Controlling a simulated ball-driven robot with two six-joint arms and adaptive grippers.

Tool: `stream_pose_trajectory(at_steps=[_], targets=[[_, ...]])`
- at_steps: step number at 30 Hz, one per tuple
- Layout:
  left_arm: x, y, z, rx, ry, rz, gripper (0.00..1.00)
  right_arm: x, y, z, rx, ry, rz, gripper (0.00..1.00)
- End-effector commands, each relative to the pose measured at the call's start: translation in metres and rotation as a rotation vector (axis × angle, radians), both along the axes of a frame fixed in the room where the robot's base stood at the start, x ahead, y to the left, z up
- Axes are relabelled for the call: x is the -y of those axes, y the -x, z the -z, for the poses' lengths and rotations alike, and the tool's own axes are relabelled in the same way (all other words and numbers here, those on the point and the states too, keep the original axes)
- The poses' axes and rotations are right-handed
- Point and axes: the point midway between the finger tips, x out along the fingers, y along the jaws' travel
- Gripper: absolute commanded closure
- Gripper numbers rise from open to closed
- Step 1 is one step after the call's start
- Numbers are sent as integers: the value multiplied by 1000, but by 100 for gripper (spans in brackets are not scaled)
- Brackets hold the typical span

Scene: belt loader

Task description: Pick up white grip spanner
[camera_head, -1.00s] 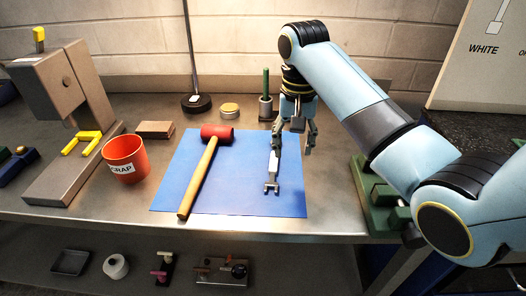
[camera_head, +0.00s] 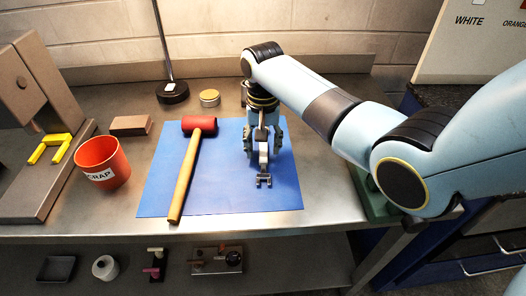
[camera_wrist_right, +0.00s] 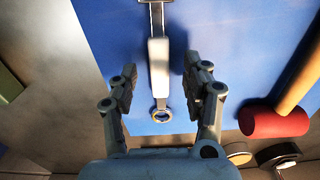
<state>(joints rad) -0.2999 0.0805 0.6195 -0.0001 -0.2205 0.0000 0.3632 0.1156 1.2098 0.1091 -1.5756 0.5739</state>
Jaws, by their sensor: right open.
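The white grip spanner (camera_head: 263,158) lies on the blue mat (camera_head: 220,200), its open jaw end toward the front edge. In the head view my right gripper (camera_head: 263,150) is over the spanner and hides its back part. In the right wrist view the spanner's white grip (camera_wrist_right: 159,65) runs between the two open fingers of my right gripper (camera_wrist_right: 158,80), with its ring end nearer the palm. The fingers stand apart on either side of it, and I see no contact. My left gripper is not in view.
A red mallet (camera_head: 183,170) lies on the mat left of the spanner. An orange scrap cup (camera_head: 103,162), a brown block (camera_head: 130,125), a yellow-topped tin (camera_head: 209,97) and a black round base (camera_head: 172,93) stand around the mat. The mat's right side is clear.

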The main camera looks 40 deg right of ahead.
Motion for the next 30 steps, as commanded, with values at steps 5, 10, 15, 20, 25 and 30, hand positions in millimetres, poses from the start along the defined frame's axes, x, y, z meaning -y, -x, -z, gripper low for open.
stream_pose_trajectory(at_steps=[5, 10, 15, 20, 25, 30], targets=[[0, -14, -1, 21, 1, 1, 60, 0, 0, 14, 1, 1, 0, 52], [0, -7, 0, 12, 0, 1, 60, 0, 0, 14, 2, 1, -1, 52], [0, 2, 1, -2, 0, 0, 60, 0, 0, 14, 2, 1, -1, 73], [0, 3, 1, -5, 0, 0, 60, 1, 0, 14, 2, 1, -1, 94], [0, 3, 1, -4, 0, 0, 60, 1, 0, 14, 2, 1, -1, 100], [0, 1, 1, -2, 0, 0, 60, 1, 0, 13, 2, 1, -1, 100]])
